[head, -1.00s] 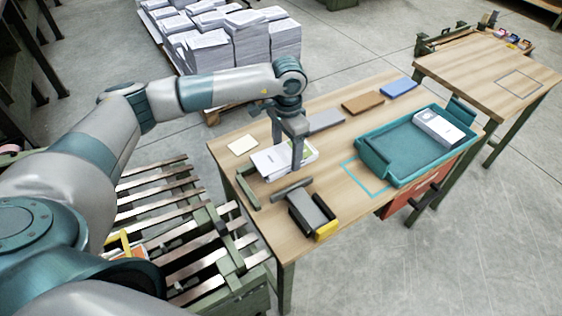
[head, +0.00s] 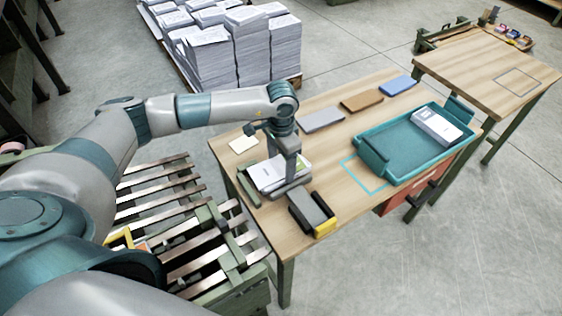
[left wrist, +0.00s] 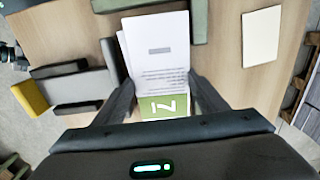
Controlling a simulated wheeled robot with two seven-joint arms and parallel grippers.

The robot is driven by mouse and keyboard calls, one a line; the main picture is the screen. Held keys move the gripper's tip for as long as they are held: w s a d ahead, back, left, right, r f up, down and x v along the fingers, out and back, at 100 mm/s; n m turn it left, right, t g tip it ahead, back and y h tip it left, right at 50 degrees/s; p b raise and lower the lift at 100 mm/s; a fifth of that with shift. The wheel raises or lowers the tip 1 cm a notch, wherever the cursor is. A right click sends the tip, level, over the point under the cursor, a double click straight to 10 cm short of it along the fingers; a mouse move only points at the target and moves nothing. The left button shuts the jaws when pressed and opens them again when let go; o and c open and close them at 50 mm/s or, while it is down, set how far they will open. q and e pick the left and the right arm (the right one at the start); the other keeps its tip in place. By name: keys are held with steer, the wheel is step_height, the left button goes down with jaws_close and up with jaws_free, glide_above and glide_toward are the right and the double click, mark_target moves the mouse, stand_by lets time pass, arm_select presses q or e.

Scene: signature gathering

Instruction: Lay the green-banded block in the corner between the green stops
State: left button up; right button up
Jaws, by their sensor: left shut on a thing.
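The green-banded block (head: 268,175) is a white paper block with a printed top and a green band at one end. My left gripper (head: 290,180) is shut on it, the fingers at its sides near the band. In the left wrist view the block (left wrist: 160,55) lies between the fingers (left wrist: 165,100), with a second white edge showing along its left side. A green stop (head: 247,188) stands on the table just left of the block. In the left wrist view, green stops (left wrist: 199,20) show beyond and beside the block. Whether it touches them or the table, I cannot tell.
A grey block with a yellow end (head: 312,212) lies close in front. A cream card (head: 243,144) lies behind. Grey (head: 322,119), brown (head: 362,102) and blue (head: 398,86) slabs line the back. A teal tray (head: 400,150) holding a white block (head: 437,126) stands right, past a teal outline.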

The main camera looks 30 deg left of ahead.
mark_target(281, 167)
arm_select(q)
steer(key=shift+f, duration=0.2)
arm_select(e)
steer(key=shift+f, duration=0.2)
arm_select(q)
steer(key=o, duration=1)
steer(key=shift+r, duration=0.1)
steer(key=shift+c, duration=0.2)
arm_select(e)
steer(key=shift+d+r, duration=0.15)
steer(key=shift+d, duration=0.05)
arm_select(q)
steer(key=shift+r, duration=0.1)
arm_select(e)
steer(key=shift+r, duration=0.15)
arm_select(q)
steer(key=shift+r, duration=0.25)
step_height(281, 167, up, 12)
steer(key=b, duration=0.3)
steer(key=shift+f, duration=0.25)
arm_select(e)
steer(key=d+f+g, duration=0.1)
steer(key=s+d+f+g, duration=0.1)
steer(key=shift+s+d+f+h, duration=0.1)
steer(key=shift+s+f+h, duration=0.1)
steer(key=shift+f+h, duration=0.15)
